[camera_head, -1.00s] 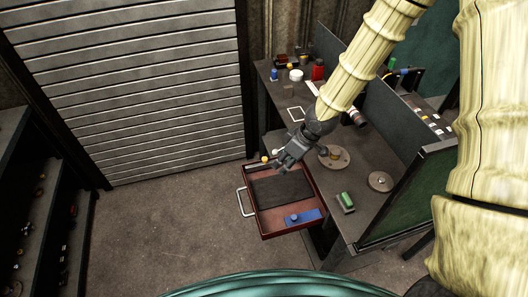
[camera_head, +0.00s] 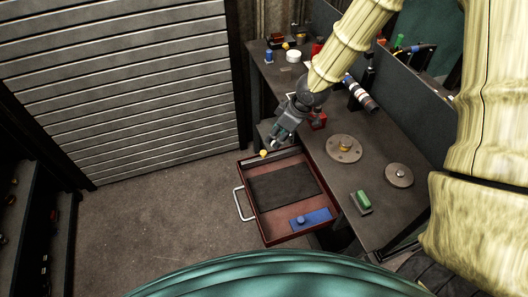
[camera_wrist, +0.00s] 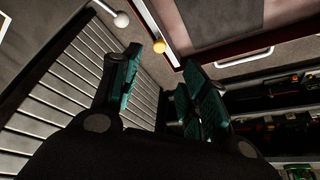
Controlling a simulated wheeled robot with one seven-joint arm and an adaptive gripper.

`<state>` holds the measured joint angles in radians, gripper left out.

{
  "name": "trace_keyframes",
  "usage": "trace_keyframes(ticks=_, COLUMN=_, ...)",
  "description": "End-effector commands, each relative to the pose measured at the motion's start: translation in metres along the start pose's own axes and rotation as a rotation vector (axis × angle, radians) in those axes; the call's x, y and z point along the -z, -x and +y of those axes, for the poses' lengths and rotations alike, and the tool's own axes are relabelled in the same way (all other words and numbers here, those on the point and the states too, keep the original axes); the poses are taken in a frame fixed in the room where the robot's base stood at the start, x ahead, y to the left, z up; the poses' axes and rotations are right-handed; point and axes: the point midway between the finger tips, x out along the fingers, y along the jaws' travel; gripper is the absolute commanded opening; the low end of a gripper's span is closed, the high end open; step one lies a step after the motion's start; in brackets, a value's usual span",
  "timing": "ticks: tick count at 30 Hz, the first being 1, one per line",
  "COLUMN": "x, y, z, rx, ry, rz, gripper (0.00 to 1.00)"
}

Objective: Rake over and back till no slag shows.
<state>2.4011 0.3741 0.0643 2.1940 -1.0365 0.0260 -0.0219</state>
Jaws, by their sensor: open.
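My gripper (camera_head: 274,138) is open and empty, above the back left corner of an open red drawer (camera_head: 268,222). In the wrist view its two green-padded fingers (camera_wrist: 162,78) are spread apart. A yellow ball (camera_head: 263,154) is at the drawer's corner, and shows beyond the fingertips in the wrist view (camera_wrist: 159,46). A white ball on a thin light rod (camera_wrist: 121,19) is nearby in the wrist view. The drawer holds a flat dark panel (camera_head: 283,187) and a blue block with a knob (camera_head: 318,216). I cannot make out a rake or slag.
A grey workbench (camera_head: 385,190) stands right of the drawer, with round metal discs (camera_head: 399,175), a green block (camera_head: 363,199) and a red block (camera_head: 318,121). The drawer's metal handle (camera_head: 237,205) sticks out left. Open floor (camera_head: 160,210) lies left, before a slatted shutter (camera_head: 130,80).

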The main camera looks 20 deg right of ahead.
Motion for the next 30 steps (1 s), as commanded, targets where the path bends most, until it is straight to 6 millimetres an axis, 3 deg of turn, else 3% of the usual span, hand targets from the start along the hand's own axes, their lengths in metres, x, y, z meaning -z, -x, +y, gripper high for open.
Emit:
trace_keyframes(ticks=11, x=0.0, y=-0.025, z=-0.002, rx=0.002, ry=0.007, rz=-0.003, gripper=0.44)
trace_keyframes(ticks=30, x=-0.002, y=-0.099, z=0.0, rx=0.001, ry=0.002, rz=-0.002, gripper=0.44)
